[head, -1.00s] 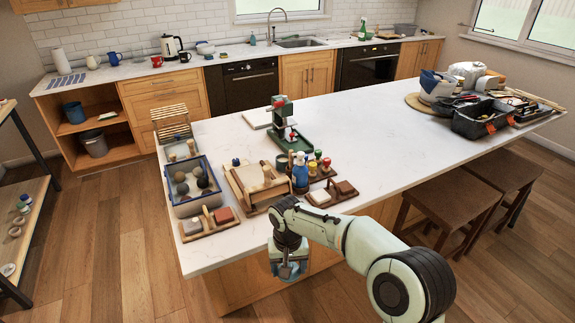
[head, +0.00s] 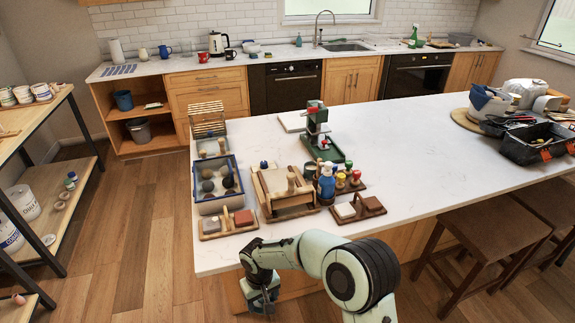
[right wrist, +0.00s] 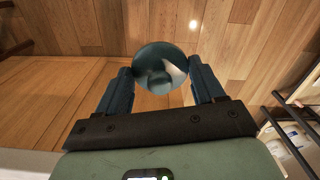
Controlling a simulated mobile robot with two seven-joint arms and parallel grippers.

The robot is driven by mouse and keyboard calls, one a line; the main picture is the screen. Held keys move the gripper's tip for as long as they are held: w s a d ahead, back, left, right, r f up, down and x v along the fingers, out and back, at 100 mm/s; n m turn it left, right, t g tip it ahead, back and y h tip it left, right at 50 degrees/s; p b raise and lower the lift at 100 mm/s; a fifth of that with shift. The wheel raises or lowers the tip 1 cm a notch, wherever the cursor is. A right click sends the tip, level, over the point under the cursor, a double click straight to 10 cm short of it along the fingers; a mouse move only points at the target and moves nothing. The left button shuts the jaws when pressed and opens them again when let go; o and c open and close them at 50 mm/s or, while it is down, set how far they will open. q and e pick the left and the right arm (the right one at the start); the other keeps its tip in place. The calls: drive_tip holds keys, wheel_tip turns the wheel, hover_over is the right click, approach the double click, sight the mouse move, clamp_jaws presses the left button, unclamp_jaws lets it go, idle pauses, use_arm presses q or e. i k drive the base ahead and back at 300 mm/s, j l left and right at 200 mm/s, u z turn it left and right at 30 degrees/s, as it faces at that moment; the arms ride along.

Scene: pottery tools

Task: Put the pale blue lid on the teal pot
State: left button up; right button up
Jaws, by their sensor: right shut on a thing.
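My right gripper (right wrist: 163,72) is shut on a round, dull blue disc with a raised middle, which I take to be the pale blue lid (right wrist: 160,60). Its fingers sit on either side of the rim. In the head view the right gripper (head: 262,304) hangs at the near-left corner of the island, low in the picture, with the held piece mostly hidden there. The floor shows beneath it in the right wrist view. I cannot make out the teal pot for sure in either view. My left gripper is not in view.
The white island (head: 420,165) carries a blue tray (head: 232,168), wooden tool holders, bottles and a green press (head: 318,135). Its middle is clear. A shelf rack (head: 62,215) with several small pots and white buckets stands at left. Open wooden floor lies between. Stools (head: 480,228) stand at right.

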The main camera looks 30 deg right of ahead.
sight(311, 167)
drive_tip(key=k+l+u, duration=0.2)
drive_tip(key=l, duration=0.25)
drive_tip(key=l+u, duration=0.25)
drive_tip(key=l, duration=0.2)
drive_tip(key=k+l, duration=0.1)
drive_tip(key=l, duration=0.25)
drive_tip(key=k+l, duration=0.15)
drive_tip(key=l, duration=0.2)
drive_tip(key=k+l+u, duration=0.1)
drive_tip(key=l, duration=0.25)
drive_tip(key=k+l, duration=0.1)
drive_tip(key=l, duration=0.25)
drive_tip(key=k+l, duration=0.15)
drive_tip(key=l, duration=0.2)
drive_tip(key=u, duration=0.05)
